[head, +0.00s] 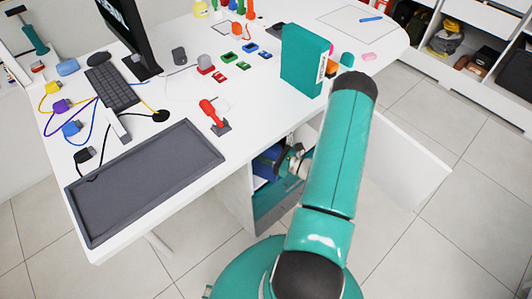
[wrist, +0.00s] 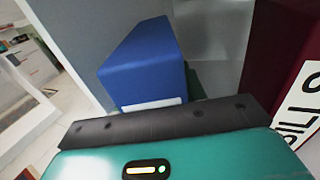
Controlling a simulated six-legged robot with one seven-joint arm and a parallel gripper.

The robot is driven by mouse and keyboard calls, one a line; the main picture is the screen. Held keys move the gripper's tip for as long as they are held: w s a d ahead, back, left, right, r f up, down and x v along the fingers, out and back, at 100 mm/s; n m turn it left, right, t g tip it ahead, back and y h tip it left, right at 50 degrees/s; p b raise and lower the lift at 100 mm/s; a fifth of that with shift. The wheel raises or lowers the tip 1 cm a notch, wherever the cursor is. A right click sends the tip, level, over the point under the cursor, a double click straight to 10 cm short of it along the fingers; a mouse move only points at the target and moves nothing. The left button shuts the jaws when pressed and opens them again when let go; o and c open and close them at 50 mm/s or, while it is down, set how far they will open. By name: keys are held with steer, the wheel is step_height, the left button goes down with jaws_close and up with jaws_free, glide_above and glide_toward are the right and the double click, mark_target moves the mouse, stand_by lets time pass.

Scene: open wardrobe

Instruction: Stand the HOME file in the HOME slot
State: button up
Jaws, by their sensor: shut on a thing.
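My gripper (head: 287,163) reaches into the open cabinet under the desk, partly behind my own arm in the head view. In the wrist view, the dark edge and teal housing of my gripper (wrist: 165,122) fill the bottom. Directly beyond them is a blue file (wrist: 145,62), with part of a white label at its lower edge; its text is unreadable. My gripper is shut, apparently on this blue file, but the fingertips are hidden. A dark red file (wrist: 285,70) with a white lettered label stands to the right. Which file is HOME and the slot's label cannot be read.
A teal file (head: 304,62) stands on the white desk (head: 190,105), its label too small to read. The desk holds a grey tray (head: 145,182), keyboard (head: 110,88), monitor and small items. A white panel (head: 400,160) stands right of my arm. Shelves (head: 475,50) line the back right.

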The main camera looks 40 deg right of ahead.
steer(key=shift+f, duration=0.1)
steer(key=o, duration=1.2)
steer(key=shift+d, duration=0.1)
steer(key=shift+s+d, duration=0.15)
steer(key=shift+s, duration=0.15)
steer(key=v, duration=1.1)
steer(key=shift+s, duration=0.2)
